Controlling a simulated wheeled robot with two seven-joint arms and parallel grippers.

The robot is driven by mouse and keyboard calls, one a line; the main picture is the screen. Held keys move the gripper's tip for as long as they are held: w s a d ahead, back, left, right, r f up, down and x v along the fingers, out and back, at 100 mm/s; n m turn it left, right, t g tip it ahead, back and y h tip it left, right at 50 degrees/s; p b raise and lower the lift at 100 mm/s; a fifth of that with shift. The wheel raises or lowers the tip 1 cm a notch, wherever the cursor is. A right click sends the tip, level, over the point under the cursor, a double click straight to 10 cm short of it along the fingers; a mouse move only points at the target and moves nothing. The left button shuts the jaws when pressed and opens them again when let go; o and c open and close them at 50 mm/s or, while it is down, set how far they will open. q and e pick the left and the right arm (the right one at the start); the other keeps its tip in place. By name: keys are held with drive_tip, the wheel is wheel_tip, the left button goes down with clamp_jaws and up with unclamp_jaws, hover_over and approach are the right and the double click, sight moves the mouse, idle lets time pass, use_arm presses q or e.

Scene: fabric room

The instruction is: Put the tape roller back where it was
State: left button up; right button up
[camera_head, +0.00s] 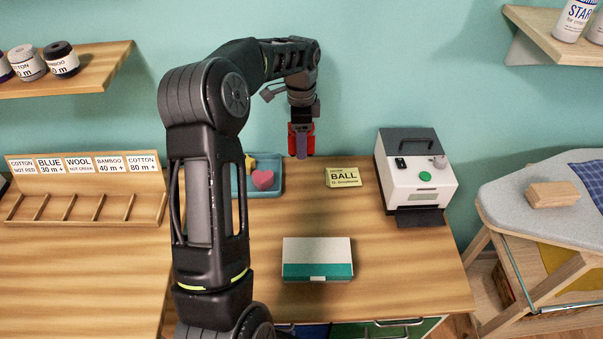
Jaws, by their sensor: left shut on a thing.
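My left gripper (301,144) hangs down above the back of the wooden table, just right of the blue tray. It is shut on a small red thing, apparently the tape roller (311,139), which shows on both sides of a purple-grey part. Which parts are finger and which are roller is hard to tell. The held thing appears raised above the tabletop. The blue tray (235,190) holds a pink heart-shaped thing (263,180) and a yellow thing (249,162). My left arm hides the tray's left part. My right gripper is not in view.
A white-and-green box (317,259) sits in front. A white machine (415,168) stands at the right. A labelled wooden rack (84,208) is at the left. An ironing board (520,210) stands far right. The table's front right is clear.

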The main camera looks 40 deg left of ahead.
use_arm(q)
drive_tip(key=p, duration=0.1)
hover_over(301, 175)
wheel_tip(301, 175, down, 6)
drive_tip(key=shift+f, duration=0.1)
wheel_tip(301, 175, down, 3)
drive_tip(key=shift+s+r+p, duration=0.1)
drive_tip(key=shift+p, duration=0.45)
drive_tip(key=shift+f, duration=0.5)
drive_tip(key=o, duration=1.6)
drive_tip(key=shift+f, duration=0.1)
drive_tip(key=shift+c, duration=0.2)
